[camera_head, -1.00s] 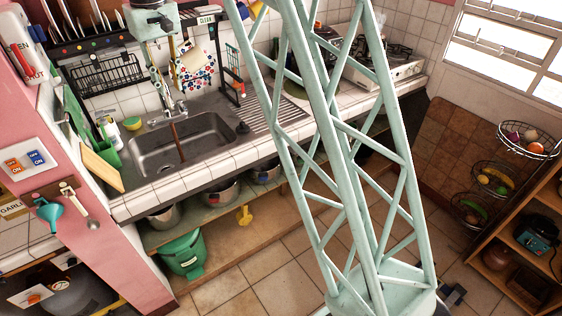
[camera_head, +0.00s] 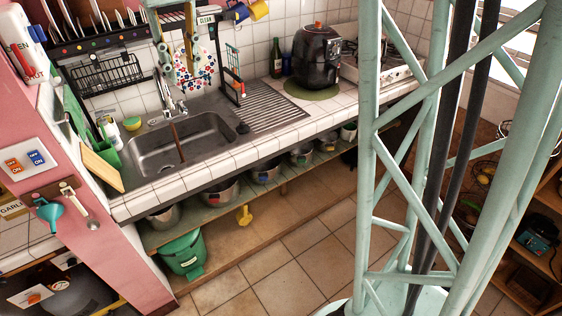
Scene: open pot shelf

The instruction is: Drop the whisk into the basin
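The metal sink basin (camera_head: 215,128) is set in the white-tiled counter at the left. A thin brown strip (camera_head: 176,143) runs down from near the tap into it; I cannot tell what it is. Mint-green parts that look like the end of my arm, with my gripper (camera_head: 178,70), show at the top left, above the back of the basin in the picture. They are small and overlap hanging things, so the fingers and anything between them are unclear. I cannot make out the whisk.
A ribbed drainboard (camera_head: 275,105) lies right of the basin, then a black air fryer (camera_head: 317,58) on a green mat. A wire rack (camera_head: 104,74) hangs behind. Pots and a green bin (camera_head: 182,254) sit below. My lattice column fills the right.

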